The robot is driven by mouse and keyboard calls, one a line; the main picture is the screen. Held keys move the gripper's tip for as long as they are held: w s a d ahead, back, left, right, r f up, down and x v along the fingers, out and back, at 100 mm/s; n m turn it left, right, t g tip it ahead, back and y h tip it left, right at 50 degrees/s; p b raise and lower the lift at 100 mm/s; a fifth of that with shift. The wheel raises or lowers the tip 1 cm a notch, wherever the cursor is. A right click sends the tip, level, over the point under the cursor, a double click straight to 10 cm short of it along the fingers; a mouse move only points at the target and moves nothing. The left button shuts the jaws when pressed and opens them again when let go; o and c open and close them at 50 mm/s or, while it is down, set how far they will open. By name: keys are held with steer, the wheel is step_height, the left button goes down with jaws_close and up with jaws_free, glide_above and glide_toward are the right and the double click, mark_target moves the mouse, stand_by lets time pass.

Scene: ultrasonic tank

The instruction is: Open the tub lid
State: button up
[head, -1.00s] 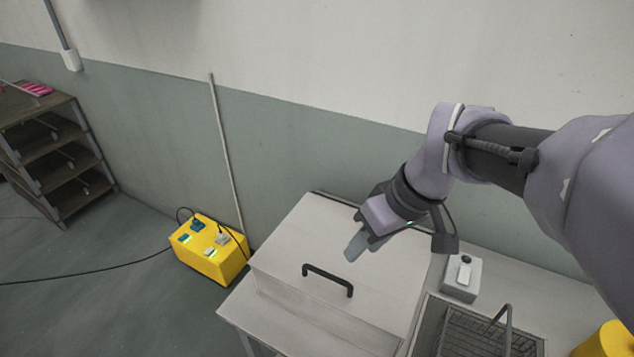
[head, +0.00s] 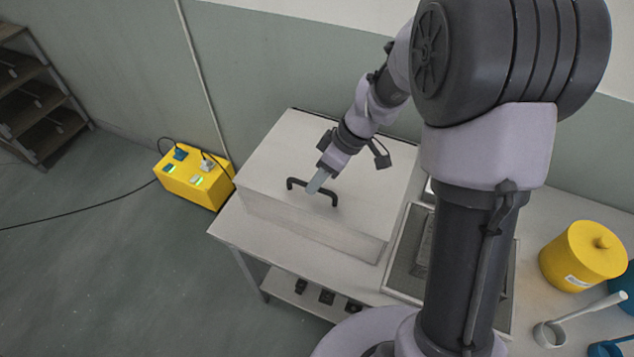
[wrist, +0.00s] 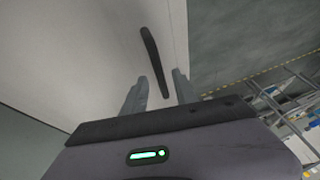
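The tub is a pale grey box on the table, and its flat lid (head: 285,150) is shut. A black bar handle (head: 325,197) stands near the lid's front edge. My gripper (head: 316,184) is just above the handle, fingers pointing down at it. In the wrist view the gripper (wrist: 156,90) is open, with one finger on each side of the near end of the handle (wrist: 152,56). I cannot tell whether the fingers touch it. In the head view the fingers hide a little of the handle's middle.
A yellow power box (head: 197,178) with cables stands on the floor left of the table. A sunken tray (head: 400,272) is right of the tub, partly behind my arm. A yellow canister (head: 583,255) and a ladle (head: 577,317) are farther right.

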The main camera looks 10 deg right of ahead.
steer(key=shift+a+f, duration=0.15)
steer(key=shift+f, duration=0.2)
jaws_close()
steer(key=shift+r, duration=0.1)
stand_by(1.1)
